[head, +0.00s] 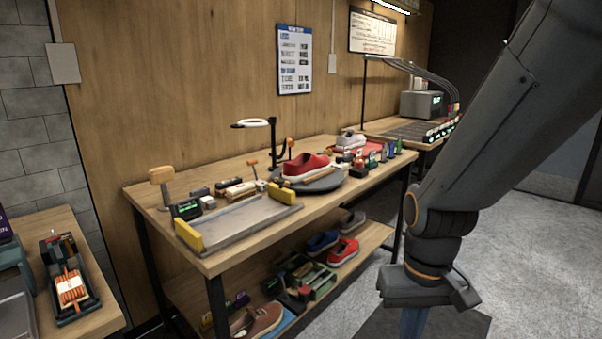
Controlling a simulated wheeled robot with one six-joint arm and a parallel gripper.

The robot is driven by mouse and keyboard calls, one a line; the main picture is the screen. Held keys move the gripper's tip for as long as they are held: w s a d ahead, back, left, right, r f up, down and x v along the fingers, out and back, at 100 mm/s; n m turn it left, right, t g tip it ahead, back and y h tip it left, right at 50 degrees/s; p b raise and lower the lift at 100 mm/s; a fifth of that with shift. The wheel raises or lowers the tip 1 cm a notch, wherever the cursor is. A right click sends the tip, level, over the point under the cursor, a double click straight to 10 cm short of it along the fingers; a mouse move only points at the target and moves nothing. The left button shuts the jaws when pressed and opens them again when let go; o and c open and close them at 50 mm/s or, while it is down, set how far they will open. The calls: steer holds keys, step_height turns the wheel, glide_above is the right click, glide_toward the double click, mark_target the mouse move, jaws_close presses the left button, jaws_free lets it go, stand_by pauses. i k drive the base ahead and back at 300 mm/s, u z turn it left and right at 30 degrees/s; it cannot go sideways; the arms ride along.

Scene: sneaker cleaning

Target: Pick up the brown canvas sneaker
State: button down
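A brown shoe (258,319), which looks like the brown canvas sneaker, lies on the lower shelf of the workbench at the bottom of the head view. Its lower part is cut off by the picture edge. My gripper (430,291) hangs at the lower right, over the floor, apart from the bench and well to the right of the shoe. A bluish piece (413,324) shows below it, cut off by the frame; I cannot tell what it is. The fingertips are not clearly visible, so I cannot tell whether the gripper is open or shut.
On the workbench (232,243), a red shoe (305,166) rests on a round dark stand beside a grey tray (240,224). Blue (322,242) and red (343,252) shoes and a divided caddy (300,283) share the lower shelf. Bench legs stand at the front. Floor (530,240) at right is clear.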

mark_target(255, 324)
steer(key=z, duration=0.95)
steer(key=i, duration=2)
steer(key=u, duration=3.15)
